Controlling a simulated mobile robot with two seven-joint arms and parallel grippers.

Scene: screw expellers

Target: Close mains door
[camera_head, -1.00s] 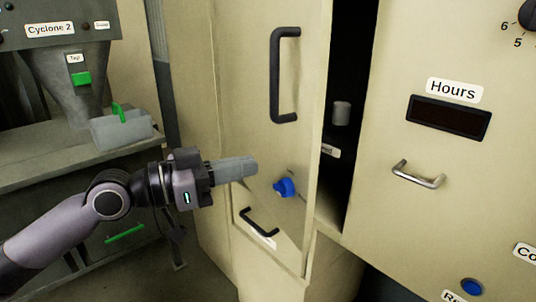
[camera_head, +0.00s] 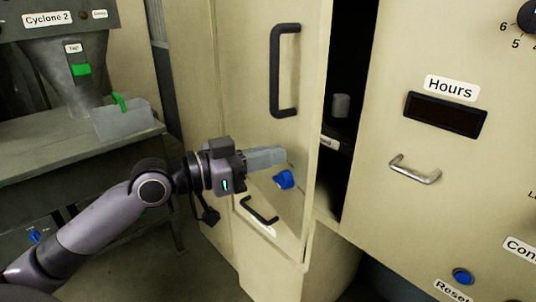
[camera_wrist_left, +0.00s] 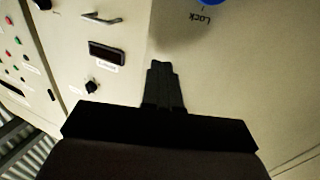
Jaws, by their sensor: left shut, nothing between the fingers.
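The cream mains door (camera_head: 232,80) stands partly open in the head view, with a dark gap along its right edge. It carries a tall black handle (camera_head: 284,70), a blue knob (camera_head: 284,179) and a smaller black handle low down (camera_head: 259,210). My left gripper (camera_head: 282,155) is shut and empty, its fingertips in front of the door just above the blue knob; I cannot tell whether they touch it. In the left wrist view the shut fingers (camera_wrist_left: 162,68) lie before the cream panel, near the blue knob (camera_wrist_left: 211,2) and its Lock label. My right gripper is not seen.
The fixed cabinet panel (camera_head: 380,150) right of the gap has an Hours display (camera_head: 445,115), a metal handle (camera_head: 414,170) and a blue button (camera_head: 462,276). A grey bench (camera_head: 50,150) with a grey box (camera_head: 122,120) stands at the left.

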